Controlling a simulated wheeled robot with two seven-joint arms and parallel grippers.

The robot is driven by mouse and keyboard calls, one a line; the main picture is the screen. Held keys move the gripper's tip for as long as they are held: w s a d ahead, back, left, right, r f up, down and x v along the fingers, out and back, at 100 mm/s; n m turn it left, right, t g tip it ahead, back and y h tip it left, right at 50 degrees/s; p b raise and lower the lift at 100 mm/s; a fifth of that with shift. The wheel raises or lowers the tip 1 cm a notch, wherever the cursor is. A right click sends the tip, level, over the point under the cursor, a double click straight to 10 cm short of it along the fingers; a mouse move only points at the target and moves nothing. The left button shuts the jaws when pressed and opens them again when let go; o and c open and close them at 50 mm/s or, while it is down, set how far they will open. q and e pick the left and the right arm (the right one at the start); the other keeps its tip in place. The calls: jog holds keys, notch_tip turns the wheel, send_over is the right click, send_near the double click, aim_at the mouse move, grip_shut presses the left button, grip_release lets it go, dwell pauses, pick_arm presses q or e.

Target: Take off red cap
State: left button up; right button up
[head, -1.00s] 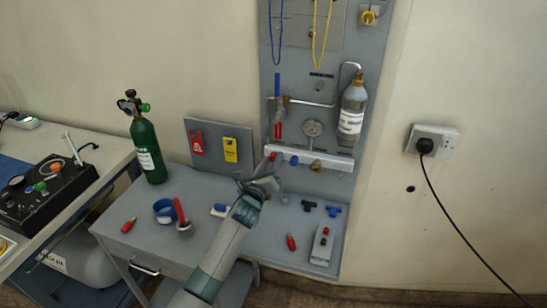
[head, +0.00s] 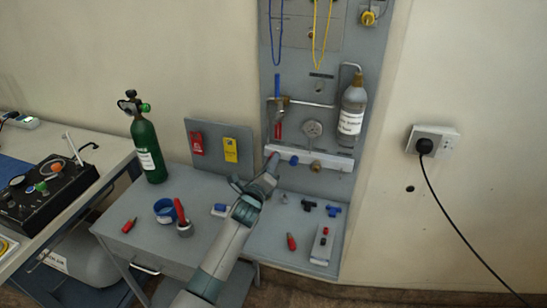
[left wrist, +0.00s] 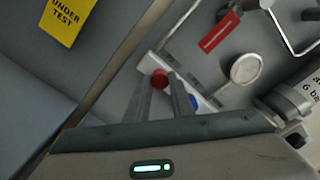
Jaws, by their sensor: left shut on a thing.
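The red cap (left wrist: 160,79) shows in the left wrist view at the end of the white manifold bar, between the tips of my two fingers. My left gripper (left wrist: 163,85) is shut on it. In the head view, my left gripper (head: 271,163) reaches up to the left end of the manifold bar (head: 325,162) and hides most or all of the red cap. A blue cap (head: 294,160) sits on the same bar just right of the gripper, and shows in the wrist view too (left wrist: 194,102). My right gripper is not in view.
A round gauge (head: 312,129) and a grey bottle (head: 352,110) are on the panel above the bar. On the bench below lie a red piece (head: 291,242), black and blue tees (head: 309,206) and a small box (head: 322,245). A green cylinder (head: 147,148) stands left.

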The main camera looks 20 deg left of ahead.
pick_arm(q)
jog(key=shift+n+p, duration=0.3)
jog(key=shift+n, duration=1.4)
jog(key=n, duration=0.3)
jog(key=shift+n+p, duration=0.3)
